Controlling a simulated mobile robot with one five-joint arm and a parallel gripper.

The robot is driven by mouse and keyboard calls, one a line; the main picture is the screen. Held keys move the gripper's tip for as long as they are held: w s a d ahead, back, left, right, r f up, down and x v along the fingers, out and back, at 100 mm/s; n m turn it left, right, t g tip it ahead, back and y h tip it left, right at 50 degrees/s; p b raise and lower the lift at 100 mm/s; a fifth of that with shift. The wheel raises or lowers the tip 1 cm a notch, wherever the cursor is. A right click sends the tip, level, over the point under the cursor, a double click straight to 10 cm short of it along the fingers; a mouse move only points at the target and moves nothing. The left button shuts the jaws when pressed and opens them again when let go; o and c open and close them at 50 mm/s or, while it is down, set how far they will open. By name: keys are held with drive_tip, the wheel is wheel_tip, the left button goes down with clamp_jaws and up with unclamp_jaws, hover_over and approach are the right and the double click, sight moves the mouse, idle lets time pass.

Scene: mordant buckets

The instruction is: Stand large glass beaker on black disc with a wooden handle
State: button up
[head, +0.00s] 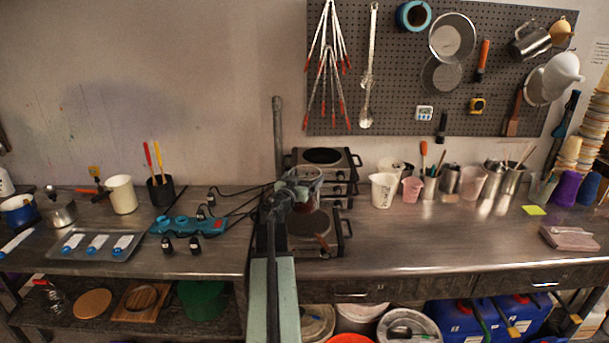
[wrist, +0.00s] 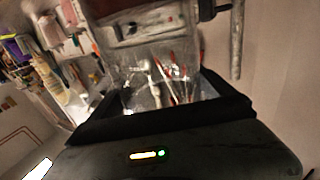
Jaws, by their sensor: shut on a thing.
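The large glass beaker (head: 308,174) is clear and looks roughly upright in the head view, above the front hot plate. My gripper (head: 289,192) is shut on it. In the wrist view the clear beaker (wrist: 150,78) sits between the dark fingers of my gripper (wrist: 168,97), and the background shows through it. A black disc (head: 311,222) lies on the front hot plate, with a short brown wooden handle (head: 322,242) pointing toward the front right. The disc is below the beaker and apart from it; my arm hides its left part.
A second hot plate (head: 323,157) stands behind. A white jug (head: 383,190) and pink cup (head: 412,189) stand to the right. A blue power strip (head: 188,225) with cables lies left of my arm.

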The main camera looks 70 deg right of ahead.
drive_tip(key=shift+f+b, duration=2.4)
drive_tip(key=shift+f, duration=0.25)
drive_tip(key=shift+f+b, duration=0.45)
drive_tip(key=shift+b, duration=0.05)
drive_tip(key=o, duration=1.8)
drive_tip(key=shift+s+a, duration=0.1)
drive_tip(key=shift+c, duration=0.2)
drive_tip(key=a, duration=0.7)
drive_tip(key=shift+w+a, duration=0.25)
drive_tip(key=shift+a, duration=0.1)
drive_tip(key=shift+w, duration=0.15)
